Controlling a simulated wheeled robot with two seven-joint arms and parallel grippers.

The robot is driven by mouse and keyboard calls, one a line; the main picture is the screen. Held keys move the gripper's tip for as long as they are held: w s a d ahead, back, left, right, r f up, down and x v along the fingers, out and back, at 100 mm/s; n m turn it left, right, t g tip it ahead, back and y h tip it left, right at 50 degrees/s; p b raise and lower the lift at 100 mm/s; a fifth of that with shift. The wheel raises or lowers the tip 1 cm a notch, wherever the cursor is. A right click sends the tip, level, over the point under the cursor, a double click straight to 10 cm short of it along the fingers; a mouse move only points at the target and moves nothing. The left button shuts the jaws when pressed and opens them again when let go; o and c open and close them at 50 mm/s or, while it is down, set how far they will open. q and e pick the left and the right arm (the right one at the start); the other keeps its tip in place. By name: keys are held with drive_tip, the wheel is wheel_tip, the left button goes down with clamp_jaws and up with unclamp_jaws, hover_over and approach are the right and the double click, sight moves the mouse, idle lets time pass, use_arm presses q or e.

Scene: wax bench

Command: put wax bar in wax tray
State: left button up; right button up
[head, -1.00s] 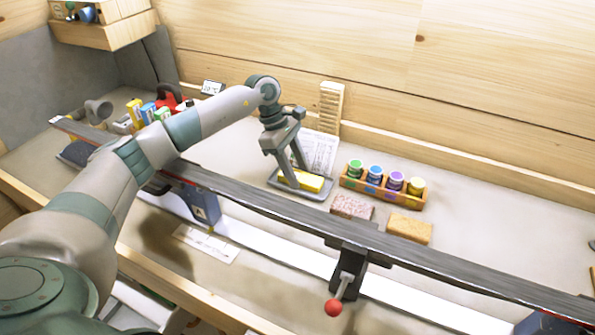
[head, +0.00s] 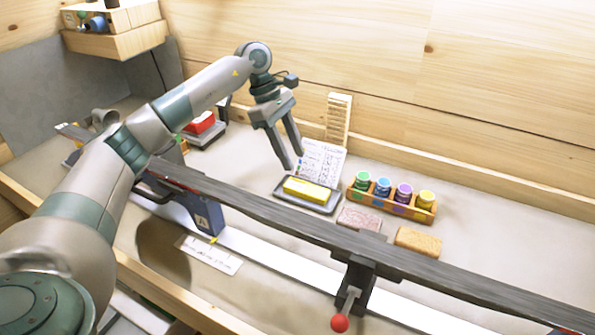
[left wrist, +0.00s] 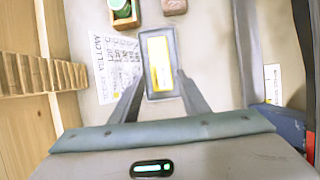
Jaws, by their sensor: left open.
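The yellow wax bar (head: 306,190) lies in the dark grey wax tray (head: 328,208) on the bench, behind the long ski. My left gripper (head: 295,160) is open and empty, above and to the left of the tray, apart from the bar. In the left wrist view the wax bar (left wrist: 159,62) lies inside the tray (left wrist: 151,35), ahead of the open fingers (left wrist: 162,95). My right gripper is not in these views.
A long dark ski (head: 270,217) runs across the bench in front of the tray. A wooden rack of coloured jars (head: 395,196), a pinkish block (head: 358,218) and a tan block (head: 418,241) are to the right. A printed sheet (head: 322,160) lies behind the tray.

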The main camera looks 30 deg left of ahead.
use_arm(q)
drive_tip(key=v, duration=0.2)
drive_tip(key=shift+a+r, duration=0.1)
drive_tip(key=shift+r, duration=0.15)
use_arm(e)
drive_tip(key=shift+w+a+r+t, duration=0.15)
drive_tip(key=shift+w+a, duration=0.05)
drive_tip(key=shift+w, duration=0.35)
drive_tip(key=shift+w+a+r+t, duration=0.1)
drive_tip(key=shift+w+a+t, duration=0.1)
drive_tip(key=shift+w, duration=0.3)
use_arm(q)
drive_tip(key=shift+r, duration=0.1)
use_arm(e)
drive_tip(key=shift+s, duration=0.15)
